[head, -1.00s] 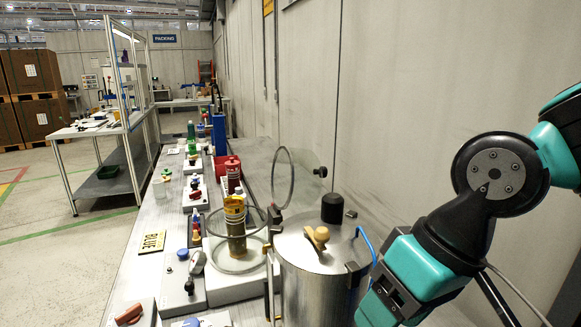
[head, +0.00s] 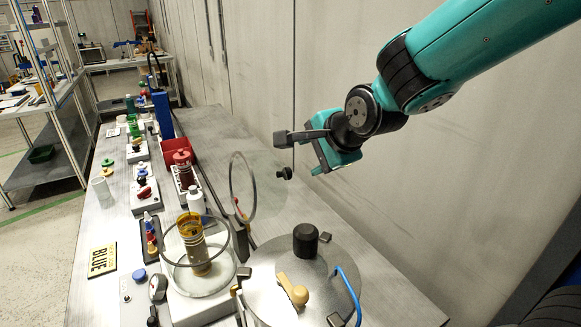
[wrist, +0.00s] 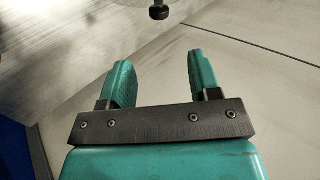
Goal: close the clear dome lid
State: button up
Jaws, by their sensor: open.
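The clear dome lid (head: 262,188) stands open, tipped up on edge behind the round clear chamber (head: 174,262). Its dark rim faces left, and its black knob (head: 284,173) points right, towards the wall. My gripper (head: 318,167) is in the air to the right of the knob, apart from it. In the wrist view my gripper (wrist: 162,75) has its two teal fingers spread with nothing between them. The knob (wrist: 158,9) shows at the top edge of that view, beyond the fingertips, partly cut off.
A brown container with a yellow rim (head: 195,245) stands inside the chamber. A steel drum (head: 262,277) with a black cap and wooden-coloured handle stands at front right. Bottles and a red bin (head: 178,148) line the bench behind. The wall is close on the right.

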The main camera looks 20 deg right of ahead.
aim_at(290, 171)
jog(key=p+x, duration=0.2)
jog(key=x, duration=1)
jog(key=shift+w+f+p, duration=0.15)
jog(key=shift+f+p, duration=0.15)
jog(key=shift+c, duration=0.2)
jog(key=shift+a, duration=0.1)
grip_shut()
